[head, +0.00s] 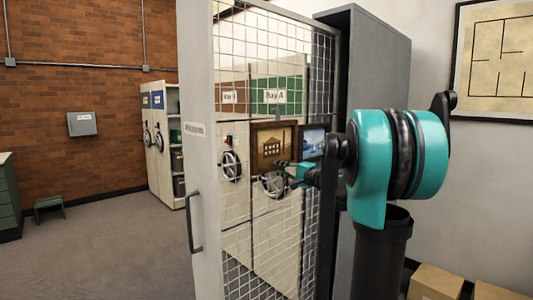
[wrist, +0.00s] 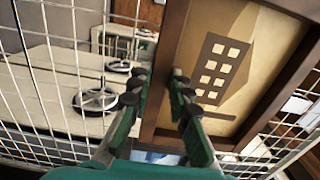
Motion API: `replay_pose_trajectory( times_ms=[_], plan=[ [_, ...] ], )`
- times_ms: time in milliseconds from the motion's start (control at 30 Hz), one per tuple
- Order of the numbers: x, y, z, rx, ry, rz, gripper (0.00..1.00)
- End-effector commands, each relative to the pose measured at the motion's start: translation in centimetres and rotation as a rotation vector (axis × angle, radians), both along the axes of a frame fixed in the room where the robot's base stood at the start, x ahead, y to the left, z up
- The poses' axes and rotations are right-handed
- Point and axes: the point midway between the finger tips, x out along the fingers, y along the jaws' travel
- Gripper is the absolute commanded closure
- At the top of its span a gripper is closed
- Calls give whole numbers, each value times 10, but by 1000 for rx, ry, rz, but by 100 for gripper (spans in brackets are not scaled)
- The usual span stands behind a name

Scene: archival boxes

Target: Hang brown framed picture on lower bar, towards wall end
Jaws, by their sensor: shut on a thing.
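In the wrist view the picture (wrist: 222,62) fills the right half, tilted in that view. My gripper (wrist: 161,80) has one finger on each side of the picture's frame edge and is shut on it. In the head view my gripper (head: 285,166) is small at the picture's lower right. A blue picture (head: 313,141) is just to its right, partly hidden by my arm. I cannot make out the lower bar or whether the picture touches it.
The screen's grey end post (head: 200,150) has a handle (head: 192,222). A tall grey cabinet (head: 378,62) stands at the screen's right end. White shelves with handwheels (head: 160,140) stand behind. Cardboard boxes (head: 435,283) sit low right.

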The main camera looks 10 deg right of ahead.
Motion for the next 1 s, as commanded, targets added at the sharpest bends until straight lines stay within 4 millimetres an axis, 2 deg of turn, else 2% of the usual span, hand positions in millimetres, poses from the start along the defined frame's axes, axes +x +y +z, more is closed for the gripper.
replay_pose_trajectory(
  times_ms=[700, 1000],
  plan=[
    [-30, -22, 0, 1, 0, -1, 100],
    [-34, -24, 0, 1, 0, 1, 100]
  ],
)
